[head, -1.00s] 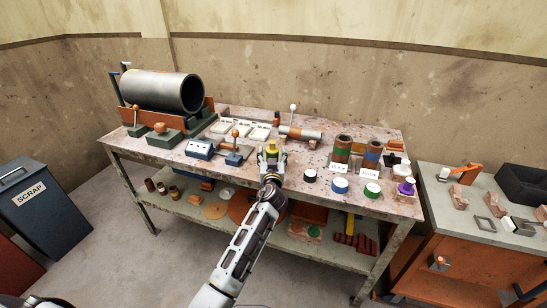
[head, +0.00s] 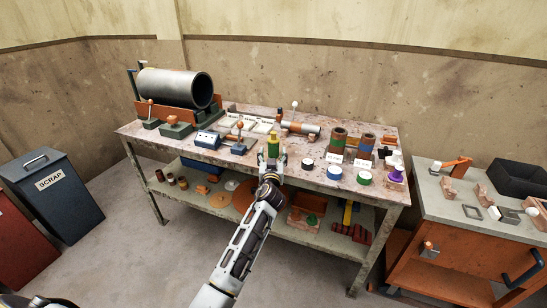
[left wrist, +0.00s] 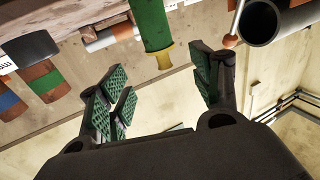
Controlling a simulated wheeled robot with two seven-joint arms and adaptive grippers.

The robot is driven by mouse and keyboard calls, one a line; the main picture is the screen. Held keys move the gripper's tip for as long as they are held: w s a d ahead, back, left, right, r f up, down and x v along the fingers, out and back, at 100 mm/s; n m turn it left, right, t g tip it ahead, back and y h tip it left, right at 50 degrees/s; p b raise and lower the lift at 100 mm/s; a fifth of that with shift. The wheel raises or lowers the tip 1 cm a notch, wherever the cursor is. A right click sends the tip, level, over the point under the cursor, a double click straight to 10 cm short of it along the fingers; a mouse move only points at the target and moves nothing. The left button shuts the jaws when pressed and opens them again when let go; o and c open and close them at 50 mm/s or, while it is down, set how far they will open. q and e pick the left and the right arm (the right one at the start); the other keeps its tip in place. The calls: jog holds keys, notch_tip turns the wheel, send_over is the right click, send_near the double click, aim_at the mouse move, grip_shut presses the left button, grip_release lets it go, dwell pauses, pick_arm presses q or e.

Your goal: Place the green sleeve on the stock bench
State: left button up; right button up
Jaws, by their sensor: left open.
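A brown tube with a green band, seemingly the green sleeve (head: 337,146), stands upright on the large table, left of a like tube with a blue band (head: 364,151). In the left wrist view the green-banded tube (left wrist: 44,82) is at the left, well outside the fingers. My left gripper (head: 272,157) is open at the table's front edge. Straight ahead of it is an upright green cylinder with a yellow end (head: 272,142). The left wrist view shows this green cylinder (left wrist: 148,24) in line with the gap between the fingers (left wrist: 160,90), not gripped. My right gripper is out of view.
The large table (head: 320,185) also holds a big grey pipe (head: 172,88), a blue block fixture (head: 207,140) and several lidded pots along its front. An orange bench (head: 440,215) with blocks and a black tray (head: 520,178) stands at the right. A scrap bin (head: 52,200) is at the left.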

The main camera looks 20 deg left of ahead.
pick_arm(q)
jog(key=shift+f, duration=0.1)
dwell(0.7)
jog(key=s+d+f+m+g+h, duration=0.1)
jog(key=s+f+m+g+h, duration=0.15)
jog(key=s+f, duration=0.8)
jog(key=s+f+m+g+h, duration=0.1)
jog(key=s+f+g, duration=0.3)
jog(key=f, duration=1.2)
jog(key=s+d+f+m+g+h, duration=0.1)
jog(key=s+f+g, duration=0.1)
jog(key=s+f, duration=0.95)
jog(key=s+a+f+g, duration=0.2)
jog(key=s+f+g, duration=0.4)
jog(key=s+f, duration=1.7)
jog(key=shift+s+a+f+m, duration=0.15)
jog(key=shift+s+a+m, duration=0.25)
jog(key=shift+s, duration=0.3)
